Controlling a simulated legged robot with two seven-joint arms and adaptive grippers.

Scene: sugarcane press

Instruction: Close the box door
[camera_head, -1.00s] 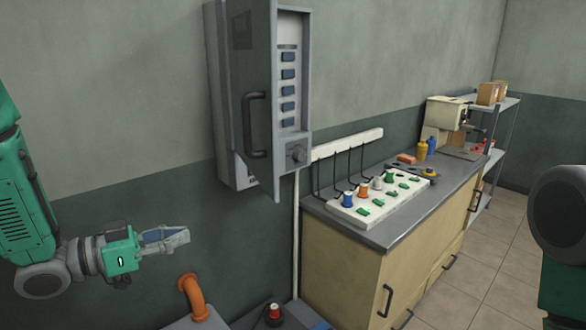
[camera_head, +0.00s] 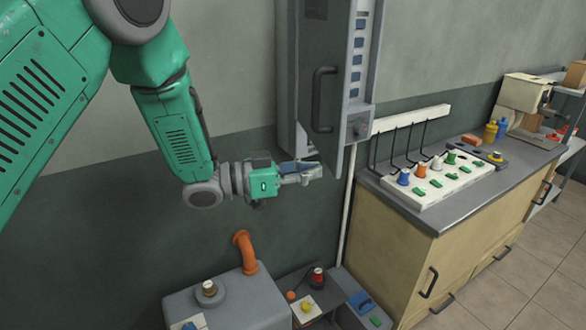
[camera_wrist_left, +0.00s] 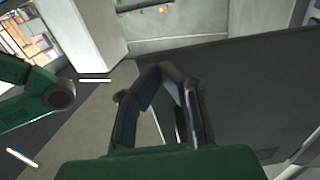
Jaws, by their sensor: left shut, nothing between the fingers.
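The grey wall box (camera_head: 287,95) hangs on the wall at the top middle of the head view. Its door (camera_head: 330,50) stands open, with a dark vertical handle (camera_head: 322,100) on its face. My left gripper (camera_head: 316,172) is shut and empty, by the lower end of the door. I cannot tell whether it touches the door. In the left wrist view the two fingers (camera_wrist_left: 168,78) meet at their tips, with a large dark surface to their right. My right gripper is not in view.
A wooden cabinet (camera_head: 440,255) with a grey top carries a white panel of coloured knobs (camera_head: 440,185). Below my left gripper stand a grey machine (camera_head: 235,305) with an orange pipe (camera_head: 245,252) and a small bench with a red knob (camera_head: 318,277). Open floor lies at the right.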

